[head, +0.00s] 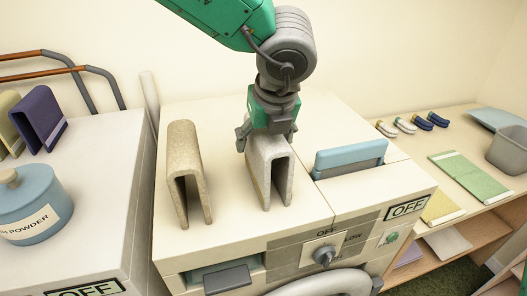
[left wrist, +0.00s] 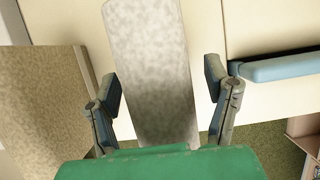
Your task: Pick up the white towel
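The white towel (head: 268,160) is folded over like an upside-down U and stands upright on the white washing machine (head: 225,228). It also shows in the left wrist view (left wrist: 155,60), between my fingers. My left gripper (head: 266,141) comes down from above, with one finger on each side of the towel's top. In the left wrist view the gripper (left wrist: 163,82) is open. A gap shows between the towel and the right-hand finger; the left-hand finger is very near the towel's edge. A beige towel (head: 183,150) of the same shape stands to the left. My right gripper is not in view.
A blue-handled lid (head: 350,155) is right of the towel. A blue powder tub (head: 32,205) and a purple folded cloth (head: 38,118) stand on the left machine. A wooden shelf table (head: 425,150) at right holds flat cloths and a grey bin (head: 508,150).

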